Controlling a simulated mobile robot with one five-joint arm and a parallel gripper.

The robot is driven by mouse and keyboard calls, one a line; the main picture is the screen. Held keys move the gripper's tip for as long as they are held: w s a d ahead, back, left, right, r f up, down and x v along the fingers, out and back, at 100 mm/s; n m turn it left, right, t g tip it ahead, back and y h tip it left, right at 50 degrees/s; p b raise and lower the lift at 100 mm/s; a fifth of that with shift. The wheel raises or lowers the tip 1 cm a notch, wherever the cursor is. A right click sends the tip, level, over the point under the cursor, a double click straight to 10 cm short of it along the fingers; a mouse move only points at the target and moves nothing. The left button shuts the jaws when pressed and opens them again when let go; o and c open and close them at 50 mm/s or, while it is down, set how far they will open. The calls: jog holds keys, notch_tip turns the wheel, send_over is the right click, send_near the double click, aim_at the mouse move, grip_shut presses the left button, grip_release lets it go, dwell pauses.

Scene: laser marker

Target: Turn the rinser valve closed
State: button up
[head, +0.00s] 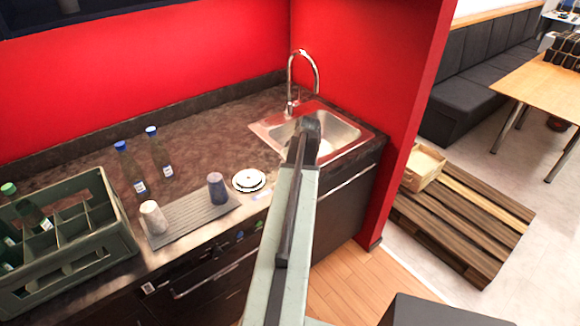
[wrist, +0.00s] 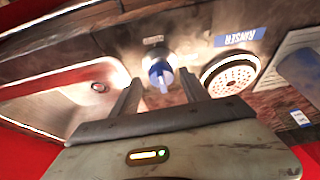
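The rinser valve (wrist: 160,73) is a small blue and white knob on a round metal base, set in the dark counter. It shows in the wrist view and is hidden behind my arm in the head view. My gripper (wrist: 160,84) is open, one finger on each side of the knob's line. The knob appears between or just beyond the fingertips; I cannot tell the depth or any contact. The rinser (wrist: 231,76) is a round plate with a perforated centre, right of the valve, by a blue RINSER label (wrist: 239,37). It also shows in the head view (head: 249,180).
A metal sink (head: 345,134) with a tall tap (head: 302,72) lies at the counter's right end, against a red wall. A grey mat (head: 188,222) holds a dark cup (head: 217,188) and a pale cup (head: 153,217). Bottles and a green crate (head: 118,222) stand further left.

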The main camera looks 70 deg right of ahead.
jog(key=shift+r, duration=0.15)
jog(key=shift+a+r+p, duration=0.1)
jog(key=shift+r+p, duration=0.2)
jog(key=shift+p, duration=0.1)
jog(key=p+v, duration=0.6)
jog(key=v, duration=0.1)
jog(key=shift+s+f, duration=0.1)
